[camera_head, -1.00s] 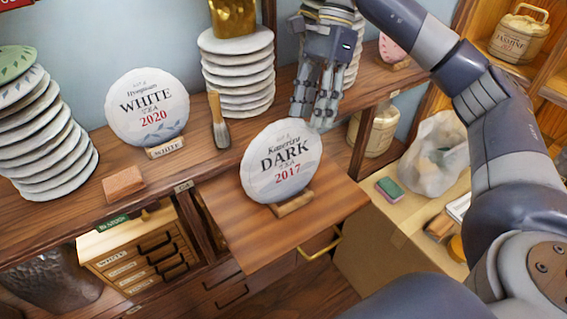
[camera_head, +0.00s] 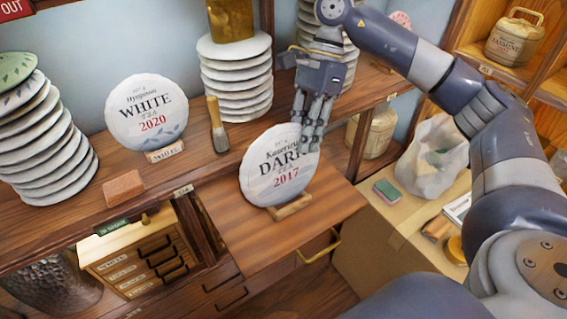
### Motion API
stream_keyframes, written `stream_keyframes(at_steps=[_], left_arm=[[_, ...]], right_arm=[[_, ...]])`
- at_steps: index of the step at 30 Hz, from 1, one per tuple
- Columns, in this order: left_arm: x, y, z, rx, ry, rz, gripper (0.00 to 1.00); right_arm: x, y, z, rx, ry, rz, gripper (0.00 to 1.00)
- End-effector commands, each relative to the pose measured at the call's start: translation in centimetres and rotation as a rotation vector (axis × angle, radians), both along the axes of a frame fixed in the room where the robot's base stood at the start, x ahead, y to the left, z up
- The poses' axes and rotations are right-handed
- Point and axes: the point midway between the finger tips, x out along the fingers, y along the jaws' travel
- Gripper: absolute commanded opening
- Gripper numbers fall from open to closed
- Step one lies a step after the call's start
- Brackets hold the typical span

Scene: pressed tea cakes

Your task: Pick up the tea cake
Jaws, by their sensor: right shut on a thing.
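Another cake marked "WHITE TEA 2020" (camera_head: 147,108) stands on the shelf to the left, on a labelled stand (camera_head: 165,153). My left gripper is not in view.
Stacks of wrapped cakes stand on the shelf at left (camera_head: 50,150) and back centre (camera_head: 236,80).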

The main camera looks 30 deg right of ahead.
Motion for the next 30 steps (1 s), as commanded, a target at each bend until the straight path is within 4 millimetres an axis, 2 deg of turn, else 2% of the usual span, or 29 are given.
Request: stream_keyframes(at_steps=[8, 11, 16, 23, 30], left_arm=[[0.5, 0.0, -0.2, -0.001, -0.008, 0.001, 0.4], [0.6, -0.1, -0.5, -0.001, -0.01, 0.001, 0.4], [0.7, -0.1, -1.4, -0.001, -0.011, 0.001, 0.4], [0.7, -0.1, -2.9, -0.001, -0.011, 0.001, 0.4], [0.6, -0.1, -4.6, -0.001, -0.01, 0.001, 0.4]], right_arm=[[0.1, 0.0, 0.5, 0.001, -0.003, 0.0, 0.0], [0.1, 0.1, 1.2, 0.003, -0.005, 0.001, 0.0], [0.1, 0.1, 3.8, 0.004, -0.008, 0.003, 0.0], [-4.5, 0.4, 3.6, 0.0, -0.004, 0.002, 0.0], [-10.2, 1.1, 4.1, -0.001, -0.004, 0.002, 0.0]])
